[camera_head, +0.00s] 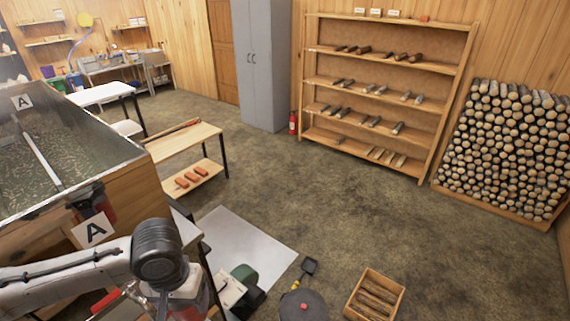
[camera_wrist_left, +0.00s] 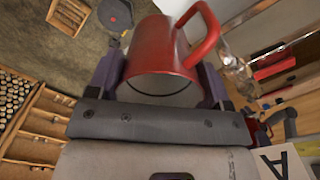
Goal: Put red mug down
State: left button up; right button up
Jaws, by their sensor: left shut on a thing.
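The red mug (camera_wrist_left: 168,48) is between the two dark fingers of my left gripper (camera_wrist_left: 163,72), which is shut on it. In the left wrist view its handle curves up to the right. Its dark-edged round end faces my palm. In the head view my left gripper (camera_head: 183,292) is at the bottom left, in front of the evaporator, and only a small red part of the mug (camera_head: 204,300) shows beside it. I cannot tell whether the mug touches any surface. My right gripper is in neither view.
The evaporator (camera_head: 150,185) with its metal pan stands at the left. A red and black fitting (camera_head: 95,203) is on its front. A wooden crate (camera_head: 372,296) and a dark round lid (camera_head: 303,306) are at the bottom right. A low bench (camera_head: 190,138) stands beyond. Open floor (camera_head: 330,200) lies mid-room.

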pick_arm(q)
jog(key=s+r+p, duration=0.8)
jog(key=r+p, duration=0.3)
jog(key=p, duration=0.1)
jog(key=shift+r, duration=0.2)
jog(key=shift+f, duration=0.1)
dwell(0.4)
dwell(0.3)
jog(key=shift+a, duration=0.1)
